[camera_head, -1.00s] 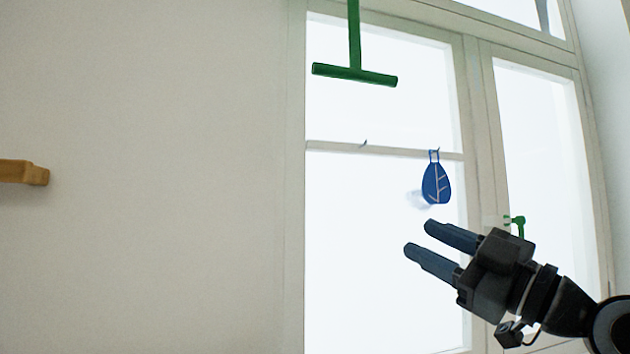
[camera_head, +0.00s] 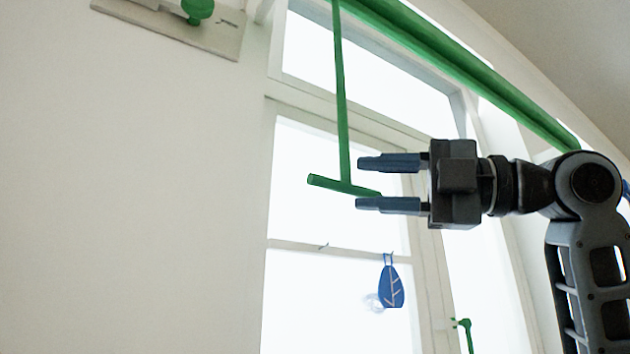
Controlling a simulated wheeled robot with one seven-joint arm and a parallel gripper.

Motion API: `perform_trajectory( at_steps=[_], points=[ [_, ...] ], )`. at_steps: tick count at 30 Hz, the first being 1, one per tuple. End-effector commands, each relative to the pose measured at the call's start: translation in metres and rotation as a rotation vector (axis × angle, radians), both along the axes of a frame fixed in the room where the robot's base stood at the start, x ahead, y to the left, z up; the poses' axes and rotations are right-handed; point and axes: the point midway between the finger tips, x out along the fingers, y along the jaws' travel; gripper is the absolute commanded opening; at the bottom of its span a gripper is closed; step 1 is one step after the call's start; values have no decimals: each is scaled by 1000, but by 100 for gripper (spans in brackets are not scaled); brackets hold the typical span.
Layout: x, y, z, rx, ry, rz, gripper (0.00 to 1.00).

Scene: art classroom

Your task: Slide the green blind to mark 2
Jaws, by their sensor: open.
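The green blind (camera_head: 470,75) is a long green bar running along the top of the window. A green pull rod (camera_head: 342,100) hangs down from its left part and ends in a green crossbar (camera_head: 335,184). My gripper (camera_head: 372,184) is open and points left. Its fingertips are at the right end of the crossbar in the picture, one above and one below its height. The lower finger overlaps the crossbar's tip; I cannot tell whether they touch. A pale plate (camera_head: 190,28) with a green knob (camera_head: 198,9) and small dark marks is on the wall at upper left; the marks are too small to read.
A blue leaf ornament (camera_head: 391,283) hangs on the window's middle bar. A green window handle (camera_head: 465,328) shows at lower right.

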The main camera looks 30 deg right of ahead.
Motion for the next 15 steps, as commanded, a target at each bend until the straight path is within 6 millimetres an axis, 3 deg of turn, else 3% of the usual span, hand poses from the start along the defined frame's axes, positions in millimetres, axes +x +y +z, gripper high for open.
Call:
perform_trajectory(
  at_steps=[9, 15],
  points=[
    [33, 35, 9, 3, 1, 3, 41],
    [46, 47, 10, 3, 2, 2, 41]
  ],
)
